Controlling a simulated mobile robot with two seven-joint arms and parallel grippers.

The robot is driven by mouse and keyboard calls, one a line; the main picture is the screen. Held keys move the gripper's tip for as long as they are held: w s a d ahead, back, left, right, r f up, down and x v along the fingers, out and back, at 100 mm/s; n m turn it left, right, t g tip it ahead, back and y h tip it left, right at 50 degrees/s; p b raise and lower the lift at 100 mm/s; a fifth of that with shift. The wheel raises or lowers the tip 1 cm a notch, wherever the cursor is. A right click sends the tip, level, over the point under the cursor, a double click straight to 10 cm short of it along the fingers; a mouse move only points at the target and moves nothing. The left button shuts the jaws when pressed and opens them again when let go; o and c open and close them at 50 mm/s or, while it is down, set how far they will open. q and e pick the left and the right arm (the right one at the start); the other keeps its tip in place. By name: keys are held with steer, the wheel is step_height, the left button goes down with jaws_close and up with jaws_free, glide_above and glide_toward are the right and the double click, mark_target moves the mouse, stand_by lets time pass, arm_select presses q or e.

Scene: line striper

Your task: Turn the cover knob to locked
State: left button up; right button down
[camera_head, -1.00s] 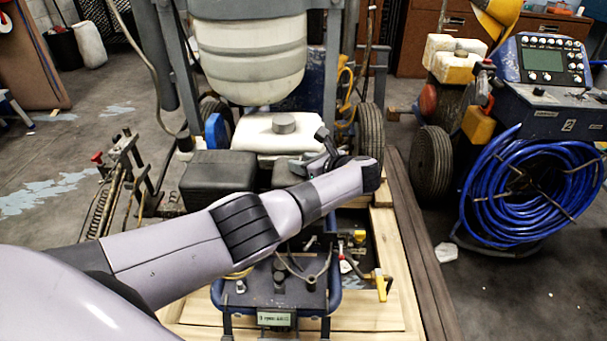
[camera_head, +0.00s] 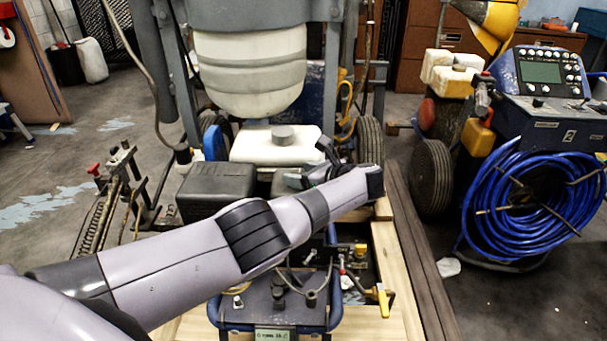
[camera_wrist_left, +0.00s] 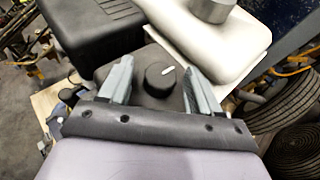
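The cover knob (camera_wrist_left: 160,76) is a round black knob with a white pointer line, on top of a dark grey cover (camera_wrist_left: 150,55). In the left wrist view the pointer aims toward the upper right. My left gripper (camera_wrist_left: 159,67) is open, with one grey finger on each side of the knob. Gaps show between the fingers and the knob. In the head view the left gripper (camera_head: 318,163) is over the cover (camera_head: 285,182), and my arm hides the knob there. My right gripper is not in view.
A black box (camera_head: 215,185) stands left of the cover. A white tank (camera_head: 275,143) with a grey cap is behind it. A blue-framed control panel (camera_head: 280,300) is in front, below my arm. A blue hose coil (camera_head: 535,200) is at the right.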

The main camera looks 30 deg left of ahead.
arm_select(q)
steer(key=shift+d, duration=0.1)
steer(key=p+v, duration=0.3)
steer(key=v, duration=0.4)
steer(key=shift+r, duration=0.1)
stand_by(0.4)
